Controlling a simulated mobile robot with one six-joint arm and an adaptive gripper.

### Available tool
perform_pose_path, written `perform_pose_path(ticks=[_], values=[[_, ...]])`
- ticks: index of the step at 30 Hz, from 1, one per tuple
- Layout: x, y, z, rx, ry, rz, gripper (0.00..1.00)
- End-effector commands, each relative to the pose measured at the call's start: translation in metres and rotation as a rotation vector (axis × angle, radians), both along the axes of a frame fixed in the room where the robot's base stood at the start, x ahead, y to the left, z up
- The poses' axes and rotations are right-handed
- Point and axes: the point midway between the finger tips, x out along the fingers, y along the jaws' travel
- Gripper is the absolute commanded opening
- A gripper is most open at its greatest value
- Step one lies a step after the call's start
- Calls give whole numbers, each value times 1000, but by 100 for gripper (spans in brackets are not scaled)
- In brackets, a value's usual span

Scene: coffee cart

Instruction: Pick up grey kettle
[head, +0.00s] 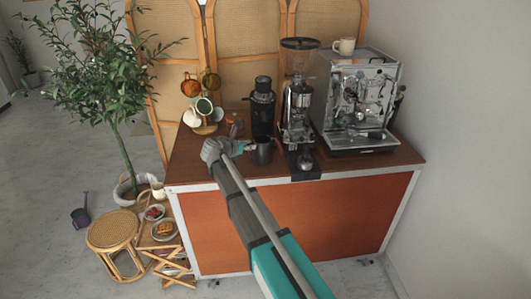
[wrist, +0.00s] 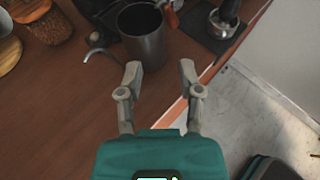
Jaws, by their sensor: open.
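The grey kettle (head: 264,152) stands upright on the wooden cart top, near the front edge and left of the grinder. In the wrist view the kettle (wrist: 143,48) is a dark grey open-topped cylinder; a thin curved part like a spout reaches out to its left. My gripper (wrist: 160,70) is open and empty, its two fingers apart, just short of the kettle and slightly right of its middle. In the head view my gripper (head: 245,147) is left of the kettle, low over the cart top. I cannot tell whether a finger touches it.
The grinder (head: 298,105) and espresso machine (head: 360,105) stand to the right. A black brewer (head: 262,107) is behind the kettle. A mug stand (head: 205,125) is at the back left. The cart's front edge (wrist: 225,62) runs close to my right finger.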

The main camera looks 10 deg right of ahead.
Motion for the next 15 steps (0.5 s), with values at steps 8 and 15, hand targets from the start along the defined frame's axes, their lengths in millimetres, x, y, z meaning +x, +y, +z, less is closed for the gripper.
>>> perform_pose_path(ticks=[8,15], values=[[12,-11,-9,1,1,-2,47],[35,-33,-23,2,-1,-3,47]])
